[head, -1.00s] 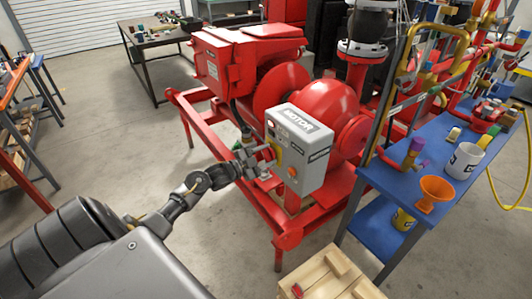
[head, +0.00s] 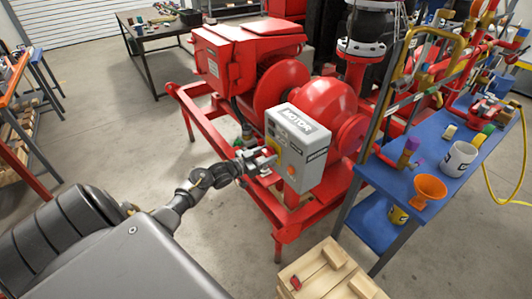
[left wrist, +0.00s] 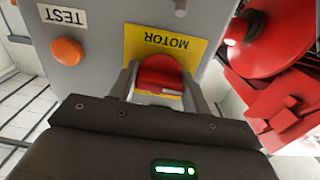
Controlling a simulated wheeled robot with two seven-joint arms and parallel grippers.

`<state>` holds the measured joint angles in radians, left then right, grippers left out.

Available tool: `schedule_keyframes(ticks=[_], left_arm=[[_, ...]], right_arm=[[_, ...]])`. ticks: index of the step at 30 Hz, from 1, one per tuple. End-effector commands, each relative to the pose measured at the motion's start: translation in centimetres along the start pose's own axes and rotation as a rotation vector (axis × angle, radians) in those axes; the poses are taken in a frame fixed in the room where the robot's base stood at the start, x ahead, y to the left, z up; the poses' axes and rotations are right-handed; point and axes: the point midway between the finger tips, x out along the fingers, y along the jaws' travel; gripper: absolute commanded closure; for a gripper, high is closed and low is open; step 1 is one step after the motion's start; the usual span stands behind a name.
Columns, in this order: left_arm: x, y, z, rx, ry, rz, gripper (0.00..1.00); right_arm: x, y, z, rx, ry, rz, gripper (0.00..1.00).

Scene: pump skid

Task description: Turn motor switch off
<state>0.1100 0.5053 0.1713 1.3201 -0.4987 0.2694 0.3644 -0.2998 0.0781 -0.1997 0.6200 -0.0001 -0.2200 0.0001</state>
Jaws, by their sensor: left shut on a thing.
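The grey motor control box (head: 303,150) is mounted on the front of the red pump skid. In the left wrist view its face carries a yellow plate (left wrist: 180,45) marked MOTOR, upside down in that picture, with a red switch handle (left wrist: 160,73) on it. My left gripper (head: 270,161) is at the left face of the box, its fingers (left wrist: 160,85) either side of the red handle and shut on it. The handle's lower part is partly hidden by the gripper. My right gripper is not in view.
An orange TEST button (left wrist: 67,51) sits beside the switch plate. A blue cart (head: 425,165) with a mug (head: 459,159) and an orange funnel (head: 428,190) stands right of the skid. A wooden crate (head: 325,272) is on the floor in front. Open floor lies left.

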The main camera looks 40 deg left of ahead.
Motion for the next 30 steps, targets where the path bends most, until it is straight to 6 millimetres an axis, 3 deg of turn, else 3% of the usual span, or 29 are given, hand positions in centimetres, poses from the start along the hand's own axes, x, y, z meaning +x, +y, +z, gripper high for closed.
schedule_keyframes(ticks=[19, 20, 24, 30], left_arm=[[-0.01, 0.03, 0.08, -0.049, -0.002, 0.0, 0.76], [-0.01, 0.03, 0.08, -0.049, -0.001, 0.0, 0.5], [0.0, 0.03, 0.06, -0.048, -0.001, 0.0, 0.32], [0.0, 0.01, 0.03, -0.046, -0.001, 0.0, 0.31]], right_arm=[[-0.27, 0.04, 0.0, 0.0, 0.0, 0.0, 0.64], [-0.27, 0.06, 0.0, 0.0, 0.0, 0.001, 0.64], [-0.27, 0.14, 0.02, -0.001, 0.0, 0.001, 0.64], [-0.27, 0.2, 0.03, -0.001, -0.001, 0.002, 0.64]])
